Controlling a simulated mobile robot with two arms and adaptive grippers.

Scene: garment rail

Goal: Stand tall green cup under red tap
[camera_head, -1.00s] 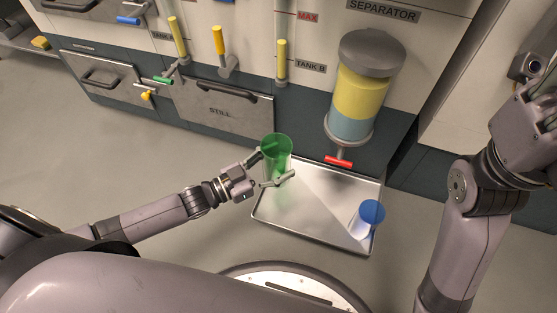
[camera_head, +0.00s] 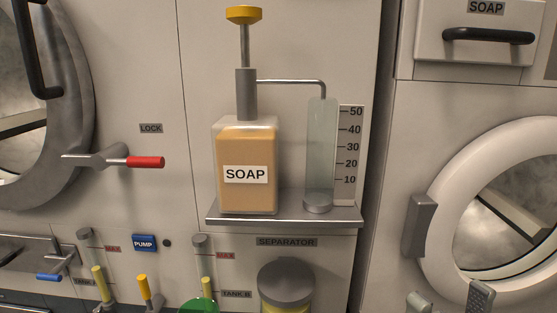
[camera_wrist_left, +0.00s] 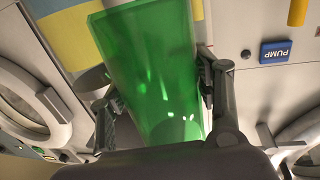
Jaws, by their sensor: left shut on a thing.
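The tall green see-through cup (camera_wrist_left: 150,75) is between the two fingers of my left gripper (camera_wrist_left: 156,95) in the left wrist view, and the gripper is shut on it. In the head view only the cup's green top (camera_head: 200,306) shows at the bottom edge, left of the separator (camera_head: 286,285). The separator's yellow and blue contents show behind the cup in the wrist view. The red tap is out of view in both current frames. My right gripper (camera_head: 450,299) shows two separated fingertips at the bottom right of the head view, with nothing seen between them.
A soap dispenser (camera_head: 246,170) and a clear measuring tube (camera_head: 320,155) stand on a shelf (camera_head: 285,222) above the separator. A red-ended lock lever (camera_head: 145,162) sticks out at left. Round doors flank the panel. The floor tray is out of view.

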